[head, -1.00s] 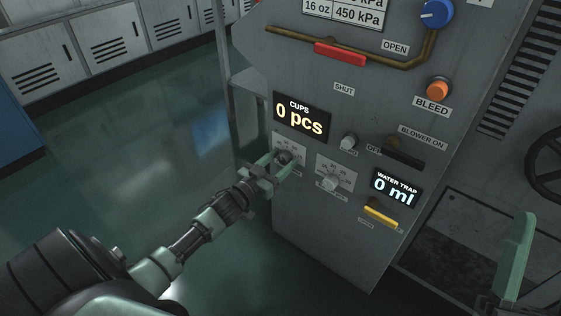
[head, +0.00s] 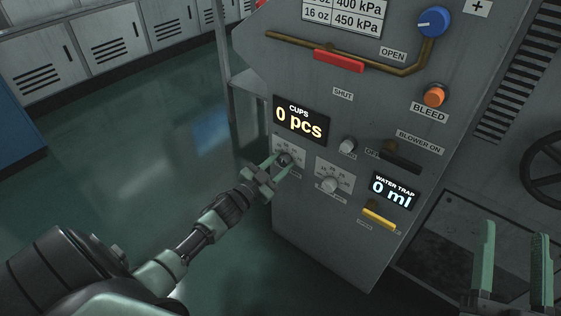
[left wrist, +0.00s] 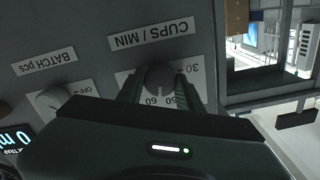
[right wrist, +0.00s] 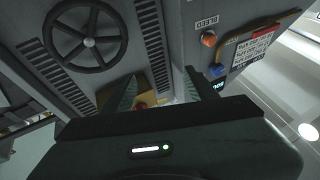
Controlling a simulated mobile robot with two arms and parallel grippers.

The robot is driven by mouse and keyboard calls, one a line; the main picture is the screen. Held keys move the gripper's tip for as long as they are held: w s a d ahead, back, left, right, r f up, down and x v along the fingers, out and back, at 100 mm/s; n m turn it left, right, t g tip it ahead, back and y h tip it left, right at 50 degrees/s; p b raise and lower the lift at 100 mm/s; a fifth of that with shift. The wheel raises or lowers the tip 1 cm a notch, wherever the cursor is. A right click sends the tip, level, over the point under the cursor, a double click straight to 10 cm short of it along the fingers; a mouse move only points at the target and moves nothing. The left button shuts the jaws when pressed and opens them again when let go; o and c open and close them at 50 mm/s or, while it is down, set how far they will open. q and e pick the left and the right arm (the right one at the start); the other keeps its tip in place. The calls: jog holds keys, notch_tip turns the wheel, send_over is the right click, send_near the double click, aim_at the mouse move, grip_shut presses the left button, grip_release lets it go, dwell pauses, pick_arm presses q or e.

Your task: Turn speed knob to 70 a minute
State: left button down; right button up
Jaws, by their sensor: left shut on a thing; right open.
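The speed knob (head: 285,158) is a dark round knob on a white dial plate under the CUPS display. In the left wrist view the knob (left wrist: 160,77) sits below the upside-down label "CUPS / MIN" (left wrist: 155,36). My left gripper (head: 280,163) is shut on the knob, one finger on each side; it also shows in the left wrist view (left wrist: 161,85). A light pointer mark on the knob points down in that view, among partly hidden dial numbers; I cannot read its exact setting. My right gripper (head: 514,265) is open and empty, away from the panel.
The batch knob (head: 330,184) is close on the right, with a small knob (head: 348,145) above it. The CUPS display (head: 300,120) reads 0 pcs. A yellow handle (head: 380,219) is lower right and a black blower lever (head: 403,157) further right. Open floor lies left.

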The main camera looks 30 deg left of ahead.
pick_arm(q)
jog(key=m, duration=0.3)
jog(key=shift+m, duration=4.3)
pick_arm(e)
jog(key=shift+w+f+g, duration=0.25)
jog(key=shift+f+g, duration=0.05)
jog(key=shift+f, duration=0.15)
